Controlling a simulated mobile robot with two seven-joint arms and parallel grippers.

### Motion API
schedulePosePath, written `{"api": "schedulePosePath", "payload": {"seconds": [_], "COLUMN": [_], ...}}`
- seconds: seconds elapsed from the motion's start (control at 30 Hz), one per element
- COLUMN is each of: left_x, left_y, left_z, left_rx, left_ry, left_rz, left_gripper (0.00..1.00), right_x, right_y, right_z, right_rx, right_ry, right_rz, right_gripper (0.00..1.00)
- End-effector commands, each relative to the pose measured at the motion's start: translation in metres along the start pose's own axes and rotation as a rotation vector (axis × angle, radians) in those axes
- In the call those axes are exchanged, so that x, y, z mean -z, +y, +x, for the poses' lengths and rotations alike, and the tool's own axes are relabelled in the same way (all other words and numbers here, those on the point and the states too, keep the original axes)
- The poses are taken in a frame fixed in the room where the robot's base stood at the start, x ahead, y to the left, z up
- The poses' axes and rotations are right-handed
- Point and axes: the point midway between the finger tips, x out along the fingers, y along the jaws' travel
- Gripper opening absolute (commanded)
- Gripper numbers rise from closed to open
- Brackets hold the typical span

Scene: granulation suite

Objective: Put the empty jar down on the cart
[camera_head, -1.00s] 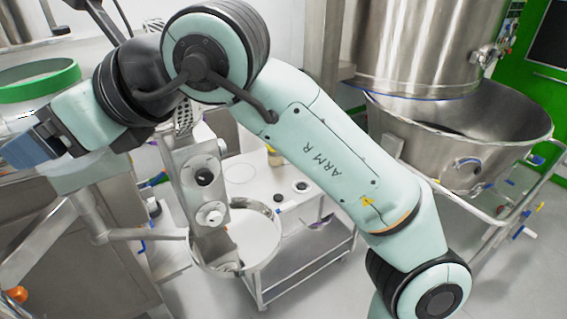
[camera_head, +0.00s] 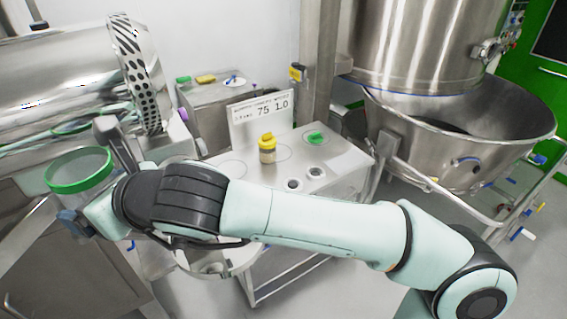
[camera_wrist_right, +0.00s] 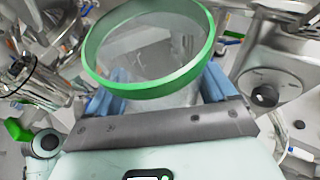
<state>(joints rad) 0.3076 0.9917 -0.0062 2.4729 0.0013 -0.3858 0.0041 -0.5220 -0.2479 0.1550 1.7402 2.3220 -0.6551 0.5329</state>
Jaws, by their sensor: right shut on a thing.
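The empty jar (camera_head: 80,172) is clear with a green rim and shows at the left of the head view. In the right wrist view the jar (camera_wrist_right: 150,55) stands between the blue fingers, with its open mouth facing the camera. My right gripper (camera_head: 75,222) is shut on it, partly hidden by the jar and my wrist. The cart (camera_head: 345,165), with a pale top and metal legs, is in the middle of the head view. The jar is well to the left of the cart and apart from it. My left gripper is not in view.
A yellow-lidded jar (camera_head: 267,150), a green item (camera_head: 315,138), two small round pieces and an upright sign (camera_head: 258,122) are on the cart. A large steel bowl (camera_head: 460,125) stands at right.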

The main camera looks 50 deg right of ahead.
Motion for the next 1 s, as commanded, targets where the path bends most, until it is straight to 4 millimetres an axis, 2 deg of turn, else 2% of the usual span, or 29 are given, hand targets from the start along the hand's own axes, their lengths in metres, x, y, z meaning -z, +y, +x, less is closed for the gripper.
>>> {"api": "schedulePosePath", "payload": {"seconds": [0.03,0.37,0.47,0.5,0.6,0.73,0.9,0.97,1.0], "left_x": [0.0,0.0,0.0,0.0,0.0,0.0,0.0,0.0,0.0], "left_y": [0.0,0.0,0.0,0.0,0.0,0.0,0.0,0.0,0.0], "left_z": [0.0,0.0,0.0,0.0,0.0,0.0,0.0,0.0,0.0], "left_rx": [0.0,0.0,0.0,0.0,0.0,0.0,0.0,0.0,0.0], "left_ry": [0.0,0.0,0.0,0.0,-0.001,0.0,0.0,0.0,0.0], "left_rz": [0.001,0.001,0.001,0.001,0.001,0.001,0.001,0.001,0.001], "left_gripper": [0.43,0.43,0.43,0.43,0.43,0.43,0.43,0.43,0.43], "right_x": [0.024,0.123,0.163,0.182,0.213,0.247,0.278,0.289,0.286], "right_y": [-0.001,0.001,0.003,0.003,0.002,0.001,0.0,0.0,0.001], "right_z": [0.016,0.09,0.119,0.133,0.158,0.182,0.207,0.215,0.214], "right_rx": [0.039,0.216,0.284,0.317,0.387,0.453,0.521,0.541,0.539], "right_ry": [0.015,0.023,0.027,0.026,0.019,0.013,0.009,0.008,0.001], "right_rz": [0.005,0.079,0.107,0.12,0.152,0.183,0.214,0.222,0.22], "right_gripper": [0.12,0.12,0.12,0.12,0.12,0.12,0.12,0.12,0.12]}}
